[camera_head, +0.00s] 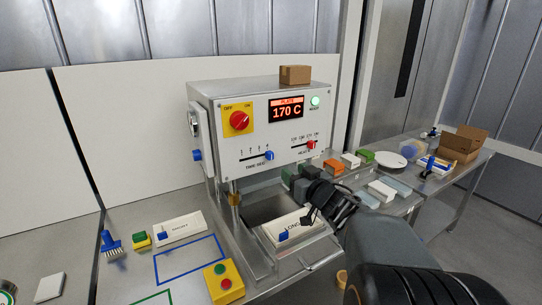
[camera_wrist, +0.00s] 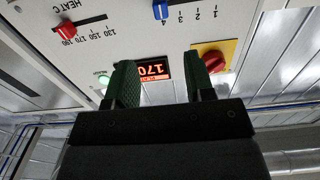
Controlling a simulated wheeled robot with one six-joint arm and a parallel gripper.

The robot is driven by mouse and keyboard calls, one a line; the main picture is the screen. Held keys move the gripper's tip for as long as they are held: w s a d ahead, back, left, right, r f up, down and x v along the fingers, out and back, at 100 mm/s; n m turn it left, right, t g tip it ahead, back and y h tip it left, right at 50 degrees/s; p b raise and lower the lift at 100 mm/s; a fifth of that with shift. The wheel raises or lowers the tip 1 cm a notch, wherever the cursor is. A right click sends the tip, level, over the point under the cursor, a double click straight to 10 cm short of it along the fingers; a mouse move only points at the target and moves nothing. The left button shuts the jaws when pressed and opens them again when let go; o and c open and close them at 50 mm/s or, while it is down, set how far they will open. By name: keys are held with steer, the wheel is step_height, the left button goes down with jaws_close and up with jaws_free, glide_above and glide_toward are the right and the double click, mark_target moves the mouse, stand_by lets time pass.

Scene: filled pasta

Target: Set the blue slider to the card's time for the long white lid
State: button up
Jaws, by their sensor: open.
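The blue time slider (camera_head: 269,155) sits on the white front panel at the right end of its slot. In the wrist view the slider (camera_wrist: 160,10) is upside down, beside the 4 of the 1-to-4 scale. My gripper (camera_head: 297,178) is in front of the machine, lower and to the right of the slider. Its dark green fingers (camera_wrist: 163,80) are apart, with nothing between them, and do not touch the slider. A long white lid (camera_head: 297,226) with a blue handle and lettering lies in the machine's lower bay. I cannot make out a card with times.
The red heat slider (camera_head: 311,145) is right of the blue one. The display (camera_head: 286,109) reads 170 C; a red knob (camera_head: 239,121) is on a yellow plate. A cardboard box (camera_head: 295,75) stands on top. A similar white piece (camera_head: 180,229) lies at left.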

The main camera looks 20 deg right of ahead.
mark_target(271, 155)
steer(key=w, duration=0.4)
steer(key=w+a+p, duration=0.1)
steer(key=w, duration=0.3)
steer(key=w+p, duration=0.1)
steer(key=w, duration=0.4)
steer(key=shift+a, duration=0.3)
steer(key=shift+c, duration=0.2)
jaws_close()
